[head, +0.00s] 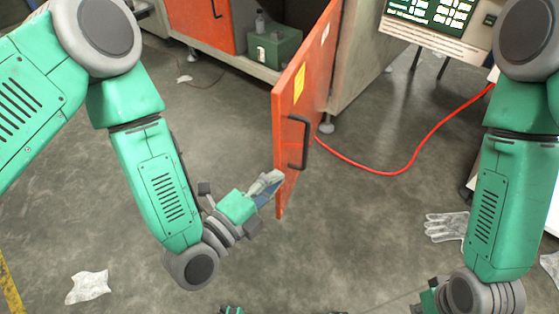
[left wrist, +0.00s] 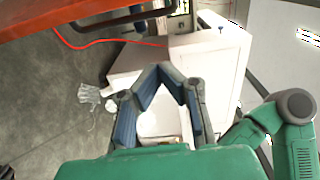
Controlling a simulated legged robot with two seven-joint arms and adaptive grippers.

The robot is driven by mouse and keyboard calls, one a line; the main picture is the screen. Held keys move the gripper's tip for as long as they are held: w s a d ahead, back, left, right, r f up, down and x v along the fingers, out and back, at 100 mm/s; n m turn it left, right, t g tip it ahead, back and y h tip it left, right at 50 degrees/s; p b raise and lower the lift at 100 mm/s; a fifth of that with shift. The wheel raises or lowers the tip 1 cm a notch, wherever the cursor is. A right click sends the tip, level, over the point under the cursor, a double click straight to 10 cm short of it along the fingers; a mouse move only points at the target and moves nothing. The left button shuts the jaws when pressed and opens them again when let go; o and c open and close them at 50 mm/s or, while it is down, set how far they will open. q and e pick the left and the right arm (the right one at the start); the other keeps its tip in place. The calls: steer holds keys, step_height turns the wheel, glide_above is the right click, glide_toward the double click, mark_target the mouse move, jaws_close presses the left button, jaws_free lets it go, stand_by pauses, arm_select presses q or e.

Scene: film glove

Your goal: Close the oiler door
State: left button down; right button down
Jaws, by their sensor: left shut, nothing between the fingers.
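The orange oiler door (head: 308,95) stands open in the head view, swung out from the machine, with a yellow label and a black handle (head: 304,143). Its orange panel (left wrist: 45,18) crosses the top left of the left wrist view, with the dark handle (left wrist: 112,20) below it. My left gripper (head: 272,184) is beside the door's lower free edge, just below the handle; I cannot tell whether it touches. In the left wrist view its fingertips (left wrist: 160,68) meet with nothing between them. My right gripper (head: 430,300) is cut off at the bottom, its fingers hidden.
A green box (head: 275,48) and a bottle (head: 260,22) stand inside the open cabinet (head: 236,66). A red hose (head: 410,165) runs over the floor to the door's right. A glove (head: 446,226) and a pale scrap (head: 88,287) lie on the floor. The floor left of the door is mostly clear.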

mark_target(282, 144)
arm_select(q)
steer(key=w+b, duration=0.1)
steer(key=w, duration=0.2)
steer(key=w+b, duration=0.2)
steer(key=w, duration=0.1)
steer(key=w+b, duration=0.1)
steer(key=w, duration=0.2)
steer(key=shift+w+d+r, duration=0.15)
steer(key=shift+d, duration=0.55)
steer(key=shift+a, duration=0.1)
